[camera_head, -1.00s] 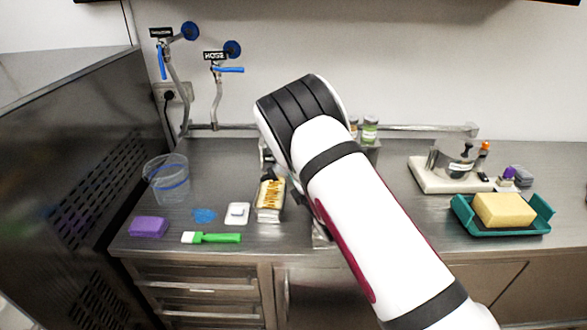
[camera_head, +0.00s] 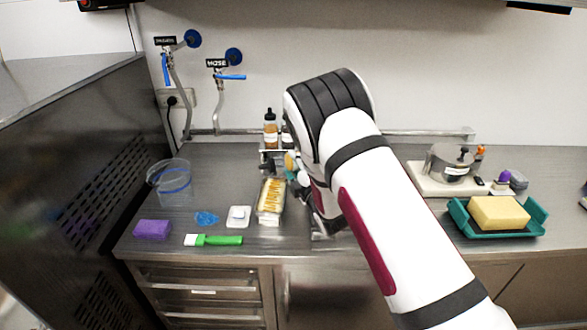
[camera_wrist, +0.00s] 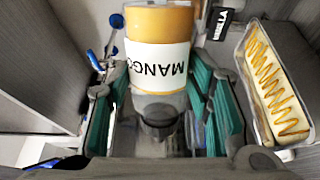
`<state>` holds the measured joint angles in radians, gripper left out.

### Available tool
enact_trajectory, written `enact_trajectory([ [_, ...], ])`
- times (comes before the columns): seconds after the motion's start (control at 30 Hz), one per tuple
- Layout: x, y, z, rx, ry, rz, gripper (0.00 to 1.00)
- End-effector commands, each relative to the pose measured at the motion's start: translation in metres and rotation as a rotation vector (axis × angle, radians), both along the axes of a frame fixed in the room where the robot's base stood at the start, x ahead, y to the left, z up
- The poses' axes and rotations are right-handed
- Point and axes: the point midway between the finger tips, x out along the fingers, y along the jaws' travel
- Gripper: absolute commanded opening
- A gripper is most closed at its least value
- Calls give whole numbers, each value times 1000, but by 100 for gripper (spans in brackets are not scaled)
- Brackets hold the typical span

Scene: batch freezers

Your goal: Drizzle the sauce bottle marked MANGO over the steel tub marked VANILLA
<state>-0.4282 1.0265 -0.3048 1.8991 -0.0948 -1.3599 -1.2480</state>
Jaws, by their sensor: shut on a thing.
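The sauce bottle marked MANGO (camera_wrist: 160,58) is held between the teal pads of my gripper (camera_wrist: 160,112) in the wrist view. Its label reads upside down there, and its dark cap is at the lower end of the picture. In the head view my arm hides most of the bottle and gripper. The steel tub (camera_head: 271,200) stands on the counter, just left of my gripper. It also shows at the right of the wrist view (camera_wrist: 244,62), with a golden zigzag across its pale contents. A partly covered black tag ending in "NILLA" (camera_wrist: 222,22) is beside it.
A sauce bottle (camera_head: 270,130) stands behind the tub. A white scale-like item (camera_head: 238,216), green brush (camera_head: 214,240), purple sponge (camera_head: 153,229) and clear bucket (camera_head: 172,184) are to the left. A teal tray (camera_head: 497,231) with a yellow block is right.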

Motion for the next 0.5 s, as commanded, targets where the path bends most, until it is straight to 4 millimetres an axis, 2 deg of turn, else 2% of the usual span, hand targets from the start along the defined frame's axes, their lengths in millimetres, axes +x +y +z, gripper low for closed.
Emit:
enact_trajectory([
  [0.27,0,0,1,6,0,0,17],
  [0.5,0,-1,12,120,42,-2,17],
])
